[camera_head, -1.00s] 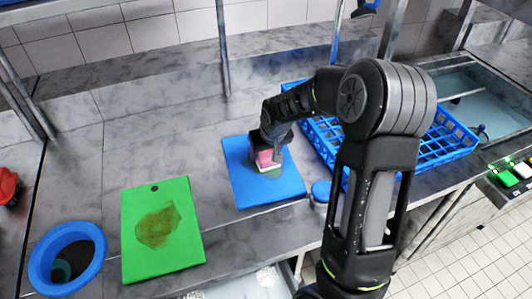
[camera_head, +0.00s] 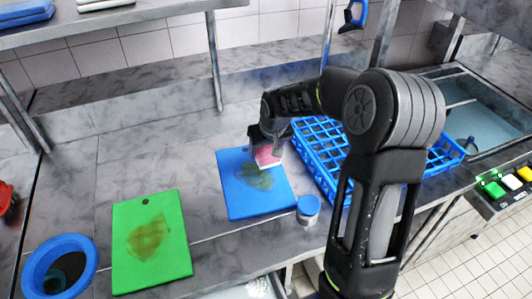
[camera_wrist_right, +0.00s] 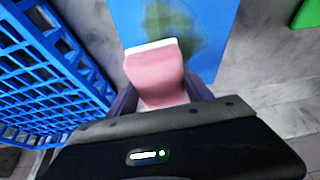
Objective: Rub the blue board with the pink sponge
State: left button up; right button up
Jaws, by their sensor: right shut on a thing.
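The blue board (camera_head: 240,204) lies flat on the grey counter in the head view, with a dark greenish stain (camera_head: 254,176) on its upper middle. The board also shows in the right wrist view (camera_wrist_right: 217,50). My right gripper (camera_head: 268,150) is shut on the pink sponge (camera_wrist_right: 158,75), which has a white layer at its far end. The sponge (camera_head: 266,156) is over the board's upper right part, beside the stain. I cannot tell whether it touches the board. My left gripper is not in view.
A green board (camera_head: 121,252) with a brown stain lies to the left, near a blue bin (camera_head: 34,282). A blue crate (camera_head: 318,168) stands close to the right of the blue board. A small blue-lidded jar (camera_head: 308,211) stands at its lower right corner.

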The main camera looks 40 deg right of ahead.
jog(key=shift+r, duration=0.9)
